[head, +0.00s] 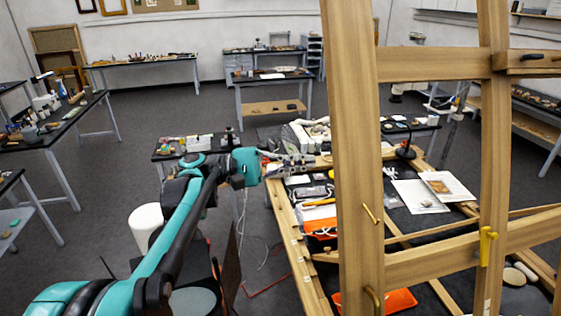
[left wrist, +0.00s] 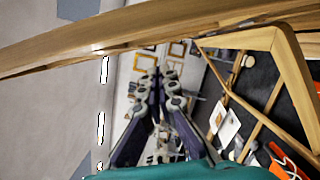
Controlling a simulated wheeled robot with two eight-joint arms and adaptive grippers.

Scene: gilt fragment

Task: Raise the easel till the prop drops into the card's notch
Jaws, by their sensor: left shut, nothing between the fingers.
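The wooden easel (head: 358,150) stands raised in the right foreground of the head view, with uprights and cross rails. A wooden beam of this structure (left wrist: 130,32) crosses the top of the left wrist view. A thin wooden strip (head: 425,231), possibly the prop, slants behind the lower rail; its ends are not clear. I cannot make out the card's notch. My left gripper (head: 306,163) is shut and empty, left of the near upright in the head view. Its closed fingers (left wrist: 160,74) lie below the beam in the left wrist view; I see no clear contact. My right gripper is not in view.
A wooden base frame (head: 291,243) lies around a dark surface with white sheets (head: 418,196), orange pouches (head: 401,300) and small tools. A yellow clamp (head: 486,247) sits on the lower rail. Workbenches stand behind and left. Open floor lies at left.

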